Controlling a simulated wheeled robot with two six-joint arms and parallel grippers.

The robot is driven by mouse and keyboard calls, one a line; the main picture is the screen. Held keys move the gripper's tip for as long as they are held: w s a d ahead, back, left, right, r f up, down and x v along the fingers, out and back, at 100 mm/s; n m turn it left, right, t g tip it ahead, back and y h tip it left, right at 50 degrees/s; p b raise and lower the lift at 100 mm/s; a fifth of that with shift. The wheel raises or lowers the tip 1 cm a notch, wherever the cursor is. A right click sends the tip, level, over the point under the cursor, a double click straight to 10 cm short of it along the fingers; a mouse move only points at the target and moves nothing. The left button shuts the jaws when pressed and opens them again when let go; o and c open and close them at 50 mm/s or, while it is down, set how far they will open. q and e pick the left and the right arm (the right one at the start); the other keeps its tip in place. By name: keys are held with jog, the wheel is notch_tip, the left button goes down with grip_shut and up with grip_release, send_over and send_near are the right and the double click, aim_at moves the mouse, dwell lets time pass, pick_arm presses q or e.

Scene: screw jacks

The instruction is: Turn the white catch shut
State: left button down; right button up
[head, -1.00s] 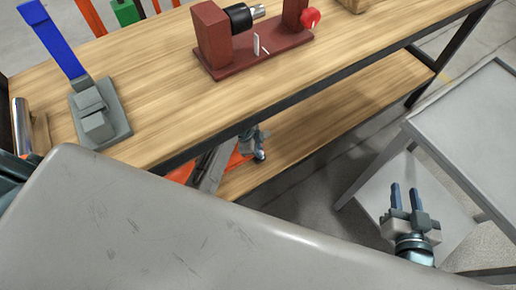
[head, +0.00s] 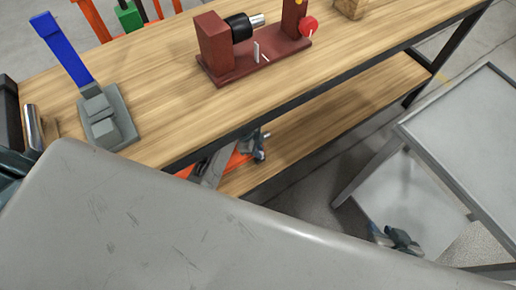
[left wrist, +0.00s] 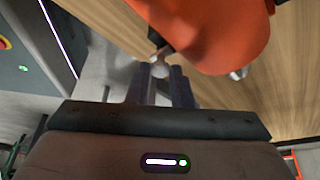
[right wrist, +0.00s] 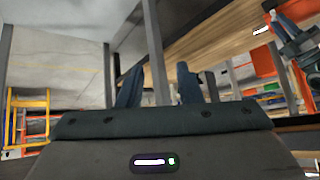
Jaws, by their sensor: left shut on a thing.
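My left gripper (head: 260,146) is low at the front of the bench, by the lower shelf and next to an orange body (head: 238,160). In the left wrist view, the fingers of my left gripper (left wrist: 160,80) are shut on a small pale piece that looks like the white catch (left wrist: 159,67). The orange body (left wrist: 215,35) is large just above and right of the fingertips and hides part of the view.
On the bench top (head: 170,90) stand a red fixture (head: 260,65) with a black-and-silver cylinder, a small white plate and a red knob, and a grey block with a blue lever (head: 62,48). A grey table (head: 470,130) stands at right. Bare floor lies between.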

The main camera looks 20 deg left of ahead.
pick_arm(q)
jog(key=c, duration=1.6)
grip_release()
